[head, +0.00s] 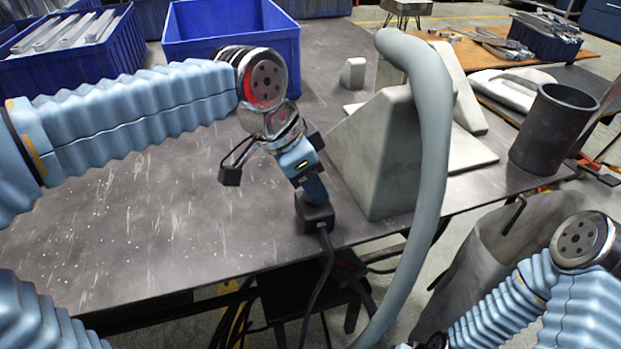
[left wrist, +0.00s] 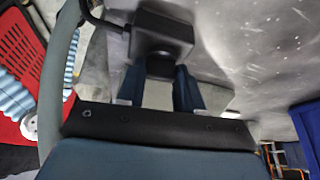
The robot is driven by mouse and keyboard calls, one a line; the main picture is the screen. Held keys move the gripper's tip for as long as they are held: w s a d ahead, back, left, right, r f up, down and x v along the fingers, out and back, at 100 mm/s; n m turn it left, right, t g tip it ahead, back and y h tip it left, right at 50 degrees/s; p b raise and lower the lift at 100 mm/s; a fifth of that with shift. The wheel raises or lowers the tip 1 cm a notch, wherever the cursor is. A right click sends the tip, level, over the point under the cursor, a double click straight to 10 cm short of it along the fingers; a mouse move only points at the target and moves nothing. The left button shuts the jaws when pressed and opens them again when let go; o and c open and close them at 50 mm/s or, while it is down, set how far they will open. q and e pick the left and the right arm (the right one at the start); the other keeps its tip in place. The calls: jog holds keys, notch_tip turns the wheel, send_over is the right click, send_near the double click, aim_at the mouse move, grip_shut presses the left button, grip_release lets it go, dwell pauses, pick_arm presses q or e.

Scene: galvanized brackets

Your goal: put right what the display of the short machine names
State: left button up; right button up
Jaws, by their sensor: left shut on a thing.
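My left gripper (head: 314,192) points down near the front edge of the table. It is shut on a black plug-like block (head: 315,214) with a black cable that runs down past the table edge. In the left wrist view the block (left wrist: 163,33) sits at the tips of the dark blue fingers (left wrist: 174,88), its cable leaving to the left. I cannot tell whether the block touches the table. A pale grey machine with a sloped face (head: 372,150) stands right of the gripper; no display is readable.
A thick grey hose (head: 432,150) rises in front of the machine. A dark open cylinder (head: 553,128) stands on the table's right end. An empty-looking blue bin (head: 232,48) and a blue bin of metal brackets (head: 75,62) are at the back. The left tabletop (head: 130,220) is clear.

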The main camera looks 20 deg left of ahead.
pick_arm(q)
jog(key=shift+m, duration=0.6)
jog(key=shift+g, duration=0.3)
jog(key=o, duration=1.1)
jog(key=shift+c, duration=0.2)
jog(key=p+v, duration=0.2)
jog(key=v, duration=1.1)
jog(key=shift+a+r, duration=0.25)
jog(key=shift+a, duration=0.1)
jog(key=shift+s, duration=0.15)
